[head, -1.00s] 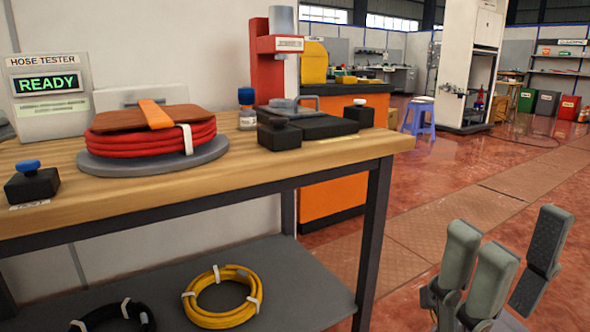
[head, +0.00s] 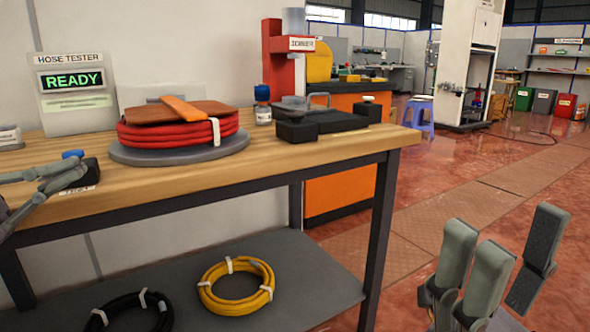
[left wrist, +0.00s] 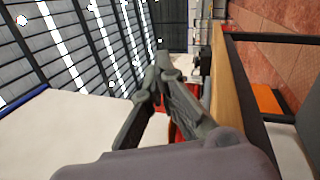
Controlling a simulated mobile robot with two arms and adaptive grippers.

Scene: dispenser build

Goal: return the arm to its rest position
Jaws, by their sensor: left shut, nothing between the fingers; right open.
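My left gripper (head: 72,172) comes in at the left edge of the head view. Its fingers are shut and empty, and in the picture they overlap a black box with a blue button (head: 73,154) on the workbench; I cannot tell whether they touch it. In the left wrist view the left fingertips (left wrist: 163,68) come together with nothing between them. My right gripper (head: 495,262) is at the lower right of the head view, in front of the bench's right end. Its fingers are spread and empty.
The wooden workbench (head: 330,152) carries a red hose coil (head: 170,133) on a grey disc, a hose tester reading READY (head: 72,81), a black fixture (head: 335,122) and a red press (head: 275,50). A yellow hose coil (head: 235,303) lies on the lower shelf. The floor on the right is open.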

